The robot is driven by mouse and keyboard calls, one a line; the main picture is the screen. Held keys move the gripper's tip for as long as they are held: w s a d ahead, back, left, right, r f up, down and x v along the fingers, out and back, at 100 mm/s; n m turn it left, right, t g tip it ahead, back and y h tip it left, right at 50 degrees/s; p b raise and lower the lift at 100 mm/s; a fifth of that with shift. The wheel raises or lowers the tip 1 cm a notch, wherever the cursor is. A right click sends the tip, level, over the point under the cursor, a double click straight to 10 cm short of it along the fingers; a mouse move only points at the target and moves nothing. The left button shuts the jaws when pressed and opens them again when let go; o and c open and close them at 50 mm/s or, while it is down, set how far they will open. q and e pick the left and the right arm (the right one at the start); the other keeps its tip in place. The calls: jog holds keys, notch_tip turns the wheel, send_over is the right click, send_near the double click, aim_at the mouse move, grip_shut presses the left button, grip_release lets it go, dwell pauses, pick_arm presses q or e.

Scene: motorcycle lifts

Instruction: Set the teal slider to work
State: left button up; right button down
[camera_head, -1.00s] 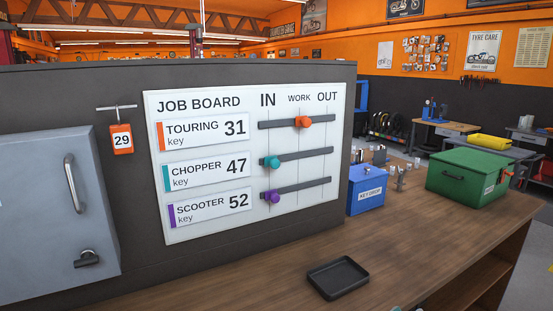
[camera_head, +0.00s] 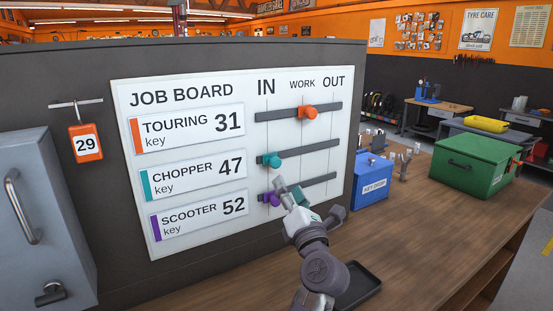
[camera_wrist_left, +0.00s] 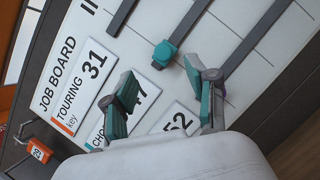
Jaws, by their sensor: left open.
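The teal slider (camera_head: 272,160) is a round knob on the middle dark track of the white job board (camera_head: 205,265), in the CHOPPER row. It sits at the track's left end, under IN. In the left wrist view the teal slider (camera_wrist_left: 165,54) lies just beyond the fingertips and apart from them. My left gripper (camera_head: 288,188) is open and empty, in front of the board, below and right of the teal knob. Both its fingers (camera_wrist_left: 160,74) show in the left wrist view. My right gripper is not in view.
The purple slider (camera_head: 271,198) is under IN on the lowest track, close beside my left gripper. The orange slider (camera_head: 308,112) is under WORK on the top track. A black tray (camera_head: 362,283), blue key-drop box (camera_head: 371,181) and green box (camera_head: 474,162) stand on the counter.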

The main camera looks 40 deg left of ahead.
aim_at(277, 164)
pick_arm(q)
jog(key=x, duration=0.4)
jog(key=shift+w+a+f, duration=0.1)
jog(key=shift+w+a, duration=0.05)
jog(key=shift+a, duration=0.2)
jog(key=x, duration=0.4)
jog(key=shift+w+a+f+p, duration=0.1)
jog(key=shift+a+p, duration=0.15)
jog(key=shift+p, duration=0.1)
jog(key=shift+w+a, duration=0.2)
jog(key=shift+a, duration=0.1)
jog(key=shift+w+a, duration=0.1)
jog(key=shift+a, duration=0.05)
jog(key=shift+w+a, duration=0.1)
jog(key=shift+a, duration=0.05)
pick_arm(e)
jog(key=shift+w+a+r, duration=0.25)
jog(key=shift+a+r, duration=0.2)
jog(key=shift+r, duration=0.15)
pick_arm(q)
grip_shut()
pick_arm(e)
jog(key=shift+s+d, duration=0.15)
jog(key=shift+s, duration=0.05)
